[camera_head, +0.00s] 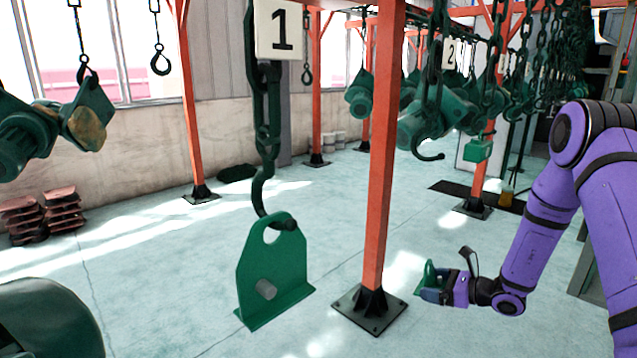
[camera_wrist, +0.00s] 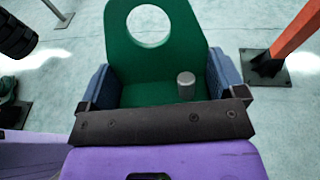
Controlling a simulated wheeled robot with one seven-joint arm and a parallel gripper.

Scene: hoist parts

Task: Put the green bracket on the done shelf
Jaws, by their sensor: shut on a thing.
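One green bracket (camera_wrist: 140,62) with a round hole and a grey pin is between the fingers of my gripper (camera_wrist: 160,90) in the wrist view. My gripper is shut on it, with a blue finger pad against each side. In the head view my gripper (camera_head: 428,292) is low at the right, and the held bracket (camera_head: 431,272) is small there. A second green bracket (camera_head: 272,272) hangs upright from the hook (camera_head: 262,192) below the sign marked 1 (camera_head: 280,28). My gripper is well apart from it. I cannot make out the done shelf.
An orange post (camera_head: 380,150) on a black base plate (camera_head: 369,308) stands between the hanging bracket and my gripper. More green hoists and chains (camera_head: 430,120) hang behind, near the sign marked 2 (camera_head: 450,53). Reddish stacked parts (camera_head: 62,210) lie at the far left. The floor (camera_head: 140,270) is clear at left centre.

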